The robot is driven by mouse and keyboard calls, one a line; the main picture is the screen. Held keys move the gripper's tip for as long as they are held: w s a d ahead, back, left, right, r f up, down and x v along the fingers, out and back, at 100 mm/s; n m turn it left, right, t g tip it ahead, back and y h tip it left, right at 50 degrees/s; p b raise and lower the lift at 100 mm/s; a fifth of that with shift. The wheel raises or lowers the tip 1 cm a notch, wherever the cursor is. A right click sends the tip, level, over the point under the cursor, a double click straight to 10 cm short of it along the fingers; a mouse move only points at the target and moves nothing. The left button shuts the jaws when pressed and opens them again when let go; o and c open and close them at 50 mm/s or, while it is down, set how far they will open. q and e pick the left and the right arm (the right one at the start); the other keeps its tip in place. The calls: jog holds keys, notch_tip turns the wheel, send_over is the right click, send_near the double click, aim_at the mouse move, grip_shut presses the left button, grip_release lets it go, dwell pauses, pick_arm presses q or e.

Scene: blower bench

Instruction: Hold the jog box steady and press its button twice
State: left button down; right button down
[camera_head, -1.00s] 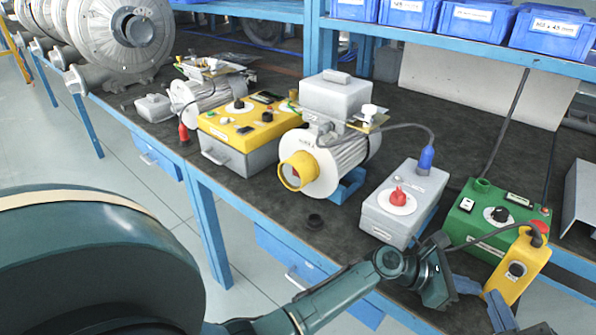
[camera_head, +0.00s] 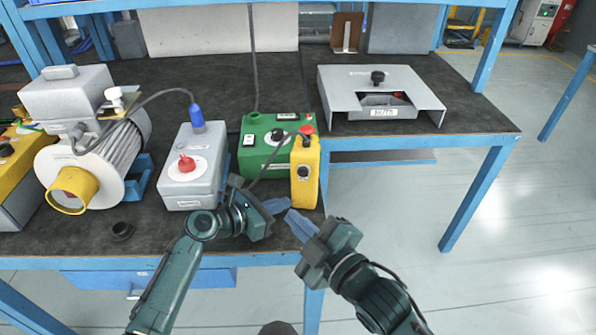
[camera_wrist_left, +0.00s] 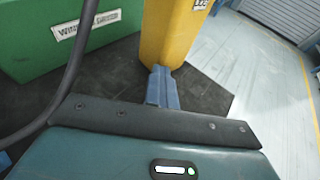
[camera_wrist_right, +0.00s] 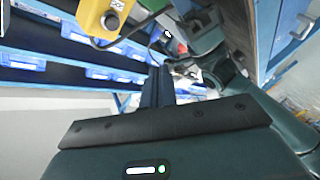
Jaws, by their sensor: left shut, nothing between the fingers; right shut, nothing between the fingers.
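The yellow jog box (camera_head: 305,180) stands upright at the bench's front edge, beside the green box (camera_head: 270,140). Its front has a dark round button (camera_head: 303,171), and a red knob (camera_head: 307,129) sits on top. My left gripper (camera_head: 287,203) is shut and empty, just in front of the jog box's lower left; its closed fingers (camera_wrist_left: 161,90) point at the box's foot (camera_wrist_left: 172,40). My right gripper (camera_head: 289,215) is shut and empty, below the box and in front of the bench edge. The right wrist view shows the jog box (camera_wrist_right: 98,20) upper left, beyond its fingers (camera_wrist_right: 157,88).
A grey box with a red knob (camera_head: 190,175) stands left of the green box. A blower with a yellow outlet (camera_head: 95,165) is farther left. A cable (camera_head: 265,170) runs from the jog box close to my left gripper. A grey metal stand (camera_head: 380,95) is at the right.

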send_near(298, 174)
jog(key=shift+w+a+f, duration=0.15)
jog(key=shift+w+a, duration=0.8)
jog(key=shift+a, duration=0.1)
jog(key=shift+w+a+f, duration=0.1)
jog(key=shift+w+a, duration=0.85)
jog(key=shift+a, duration=0.15)
jog(key=shift+w, duration=0.15)
jog(key=shift+w+d, duration=0.1)
jog(key=shift+w, duration=0.15)
jog(key=shift+w+d, duration=0.1)
jog(key=shift+w, duration=0.5)
dwell(1.0)
jog(key=shift+s, duration=0.1)
dwell(1.2)
jog(key=shift+s, duration=0.9)
jog(key=shift+s+a, duration=0.25)
jog(key=shift+s, duration=0.55)
jog(key=shift+s+a, duration=0.25)
jog(key=shift+s, duration=0.6)
jog(key=shift+s+a, duration=0.25)
jog(key=shift+s, duration=0.55)
